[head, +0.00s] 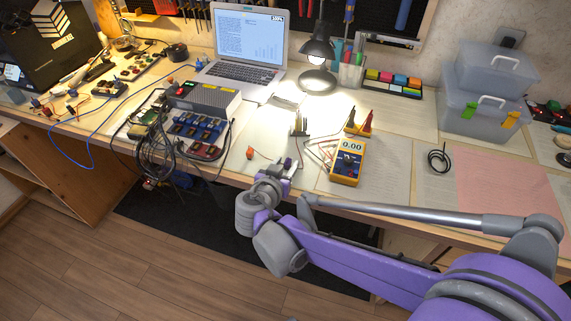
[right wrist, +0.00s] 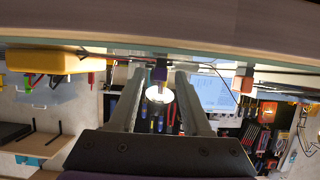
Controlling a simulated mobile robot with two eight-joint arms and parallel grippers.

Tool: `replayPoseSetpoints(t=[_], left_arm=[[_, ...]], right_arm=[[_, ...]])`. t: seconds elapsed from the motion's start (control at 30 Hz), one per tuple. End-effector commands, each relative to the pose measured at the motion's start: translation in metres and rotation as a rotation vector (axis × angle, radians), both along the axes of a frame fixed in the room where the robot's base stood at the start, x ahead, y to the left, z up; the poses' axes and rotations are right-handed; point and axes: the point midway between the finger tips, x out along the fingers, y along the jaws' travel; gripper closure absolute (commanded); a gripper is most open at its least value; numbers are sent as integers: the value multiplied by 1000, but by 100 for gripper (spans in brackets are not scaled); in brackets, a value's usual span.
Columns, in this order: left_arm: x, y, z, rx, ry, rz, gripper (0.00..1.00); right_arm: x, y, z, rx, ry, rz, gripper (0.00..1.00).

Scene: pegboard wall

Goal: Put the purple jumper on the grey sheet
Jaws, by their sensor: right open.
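The purple jumper (right wrist: 158,72) shows in the right wrist view as a small dark purple piece between my right gripper's fingertips (right wrist: 156,76). In the head view my right gripper (head: 286,170) is at the front edge of the bench, beside a small purple patch that may be the jumper. The gripper is open, with its two grey fingers apart on either side of the jumper. A pale grey sheet (head: 388,172) lies on the bench to the right, partly under the multimeter. My left gripper is not in view.
A yellow multimeter (head: 347,162) with leads lies right of the gripper. An orange piece (head: 250,153) lies to the left. A pink sheet (head: 500,185), a black cable coil (head: 438,160) and clear boxes (head: 485,115) are further right. A lamp (head: 318,50) and laptop (head: 245,50) stand behind.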

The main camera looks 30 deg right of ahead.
Motion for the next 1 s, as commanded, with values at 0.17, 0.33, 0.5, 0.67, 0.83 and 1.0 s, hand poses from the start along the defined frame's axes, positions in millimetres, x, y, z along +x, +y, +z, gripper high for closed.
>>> replayPoseSetpoints(t=[0.17, 0.33, 0.5, 0.67, 0.83, 1.0], left_arm=[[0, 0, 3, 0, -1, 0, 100], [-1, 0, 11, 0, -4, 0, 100], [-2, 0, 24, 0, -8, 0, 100], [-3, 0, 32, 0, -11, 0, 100], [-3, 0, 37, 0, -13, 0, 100], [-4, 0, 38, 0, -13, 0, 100]], right_arm=[[0, 0, 5, 0, 0, 0, 52], [-15, 19, 15, 0, 0, 4, 52], [-39, 46, 31, 2, 0, 6, 52], [-57, 68, 42, 1, -1, 5, 52], [-69, 81, 48, 0, 0, 2, 52], [-86, 73, 37, 14, 106, 14, 52]])
